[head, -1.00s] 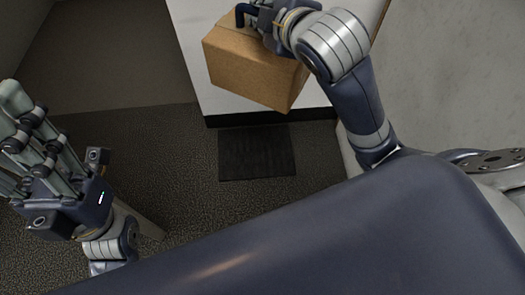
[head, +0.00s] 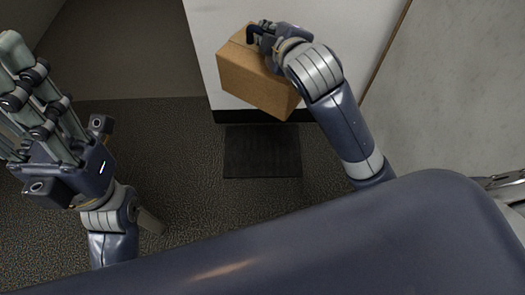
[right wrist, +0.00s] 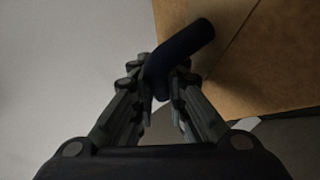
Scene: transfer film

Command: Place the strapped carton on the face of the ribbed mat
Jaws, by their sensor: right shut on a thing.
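The strapped carton (head: 257,82) is a brown box at the upper middle of the head view, in front of a white surface. It also shows at the upper right of the right wrist view (right wrist: 270,70). My right gripper (head: 262,36) is shut on the carton's dark blue strap or handle (right wrist: 185,50) at its top. Whether the carton hangs free or touches the white surface, I cannot tell. The ribbed mat (head: 262,158) lies dark and flat on the floor, below the carton in the picture, with nothing on it. My left gripper (head: 22,105) is open and empty at the left.
The white surface (head: 205,60) with a black lower edge (head: 222,116) borders the mat's far side. Speckled dark carpet (head: 180,150) around the mat is clear. A pale grey wall or panel (head: 460,90) stands at the right.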

